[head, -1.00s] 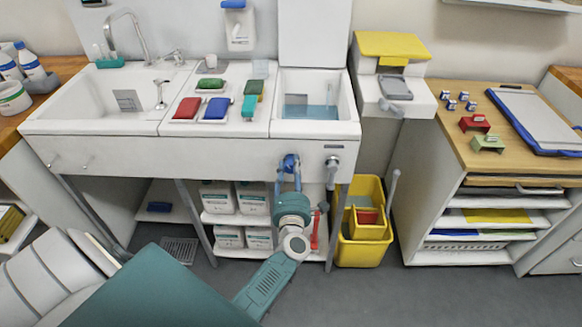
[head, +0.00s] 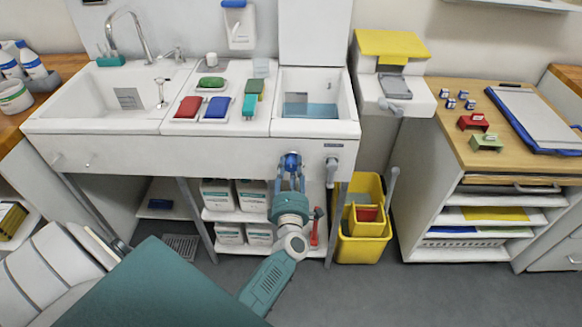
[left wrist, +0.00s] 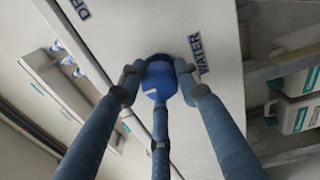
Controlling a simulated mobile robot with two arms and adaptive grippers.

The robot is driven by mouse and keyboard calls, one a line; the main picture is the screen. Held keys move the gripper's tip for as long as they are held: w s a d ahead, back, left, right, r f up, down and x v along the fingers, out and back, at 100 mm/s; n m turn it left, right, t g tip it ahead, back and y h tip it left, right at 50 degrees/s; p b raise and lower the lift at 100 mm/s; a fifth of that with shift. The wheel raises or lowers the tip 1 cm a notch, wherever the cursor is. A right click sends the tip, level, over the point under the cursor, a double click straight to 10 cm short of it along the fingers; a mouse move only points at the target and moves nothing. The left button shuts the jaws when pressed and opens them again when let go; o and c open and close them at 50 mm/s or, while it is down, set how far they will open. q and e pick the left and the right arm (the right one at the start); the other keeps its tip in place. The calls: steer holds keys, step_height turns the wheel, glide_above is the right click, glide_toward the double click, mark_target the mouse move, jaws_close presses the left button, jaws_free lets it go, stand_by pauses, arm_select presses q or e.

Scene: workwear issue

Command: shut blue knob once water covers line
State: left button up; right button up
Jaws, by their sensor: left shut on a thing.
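The blue knob (head: 291,160) is on the front panel of the white sink unit, below the right-hand basin (head: 345,105). My left gripper (head: 289,174) comes up from below and is shut on it. In the left wrist view the fingers close around the blue knob (left wrist: 158,78), beside the printed word WATER; the fingers hide part of it. Blue water (head: 318,111) lies in the bottom of the right basin. A dark plate shows on its back left wall near the water; I cannot make out the line. My right gripper is not in view.
A grey outlet knob (head: 332,165) sits right of the blue knob. White jugs (head: 217,194) stand on the shelf below. A yellow bucket (head: 362,248) stands on the floor to the right. Coloured pads lie on the drainer. Floor at the front right is clear.

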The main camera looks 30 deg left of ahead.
arm_select(q)
steer(key=shift+w+d+r, duration=0.15)
steer(key=shift+d+r, duration=0.05)
steer(key=o, duration=1.2)
steer(key=shift+f, duration=0.1)
steer(key=shift+c, duration=0.2)
steer(key=shift+s+d+f, duration=0.1)
steer(key=shift+s+d, duration=0.1)
steer(key=shift+s, duration=0.2)
steer(key=v, duration=1.1)
steer(key=shift+d, duration=0.1)
